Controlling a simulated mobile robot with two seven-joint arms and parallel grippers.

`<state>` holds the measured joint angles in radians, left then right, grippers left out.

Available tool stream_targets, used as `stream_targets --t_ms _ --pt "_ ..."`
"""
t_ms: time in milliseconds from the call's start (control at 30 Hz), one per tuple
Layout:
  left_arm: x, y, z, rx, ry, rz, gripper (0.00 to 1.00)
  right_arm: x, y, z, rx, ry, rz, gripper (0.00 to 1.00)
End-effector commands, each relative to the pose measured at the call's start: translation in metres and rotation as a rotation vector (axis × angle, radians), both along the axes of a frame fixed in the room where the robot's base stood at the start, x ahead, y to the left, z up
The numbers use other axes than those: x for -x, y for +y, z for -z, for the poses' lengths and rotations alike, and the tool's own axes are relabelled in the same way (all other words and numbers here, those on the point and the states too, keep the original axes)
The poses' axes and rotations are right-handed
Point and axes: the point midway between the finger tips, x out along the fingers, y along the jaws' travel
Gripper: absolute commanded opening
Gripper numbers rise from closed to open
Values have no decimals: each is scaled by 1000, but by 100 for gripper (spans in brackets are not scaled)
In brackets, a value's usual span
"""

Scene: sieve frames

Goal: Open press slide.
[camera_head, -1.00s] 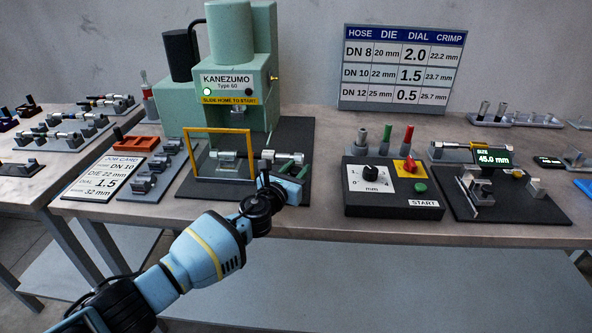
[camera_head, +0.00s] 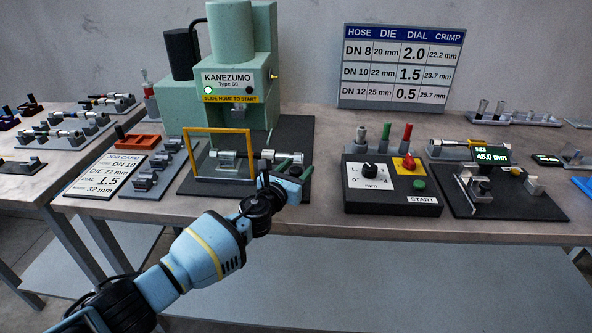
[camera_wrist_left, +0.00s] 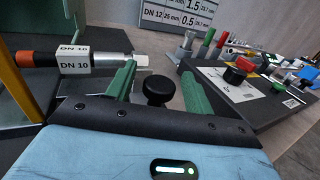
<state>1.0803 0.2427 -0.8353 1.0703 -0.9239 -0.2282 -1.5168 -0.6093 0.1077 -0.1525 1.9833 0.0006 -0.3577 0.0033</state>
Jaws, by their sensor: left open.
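The teal press (camera_head: 238,60) labelled KANEZUMO stands at the back left, with a lit green lamp and a yellow "SLIDE HOME TO START" strip. In front of it, a yellow-framed guard (camera_head: 221,131) stands on a dark base. A hose piece with a metal end (camera_head: 268,156) lies through it; its tag (camera_wrist_left: 75,58) reads DN 10 in the wrist view. My left gripper (camera_head: 290,166) is open at the base's right end. In the wrist view, a black round knob (camera_wrist_left: 158,92) shows between its green fingers (camera_wrist_left: 155,90). I cannot tell whether they touch it. My right gripper is out of view.
A control box (camera_head: 392,186) with dial, red and green buttons stands to the right. Beyond it is a gauge (camera_head: 492,155) reading 45.0 mm. Die holders (camera_head: 152,171) and a job card (camera_head: 113,176) lie left. Bare table shows between press base and control box.

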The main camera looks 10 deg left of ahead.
Motion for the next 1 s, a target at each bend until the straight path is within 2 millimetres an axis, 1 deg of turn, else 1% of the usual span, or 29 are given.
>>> stream_targets --t_ms 167,267,500,700,833,1000 --pt "3 2 -1 -1 -1 0 52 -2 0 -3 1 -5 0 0" --pt "12 5 -4 -1 -3 0 52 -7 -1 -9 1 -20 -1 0" --pt "46 16 -6 -1 -7 0 52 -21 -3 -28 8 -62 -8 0" --pt "68 23 -3 -1 -3 0 52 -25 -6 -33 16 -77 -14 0" --pt "74 24 -1 0 -1 0 52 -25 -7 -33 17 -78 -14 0" --pt "75 24 0 0 0 0 52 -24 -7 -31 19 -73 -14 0"
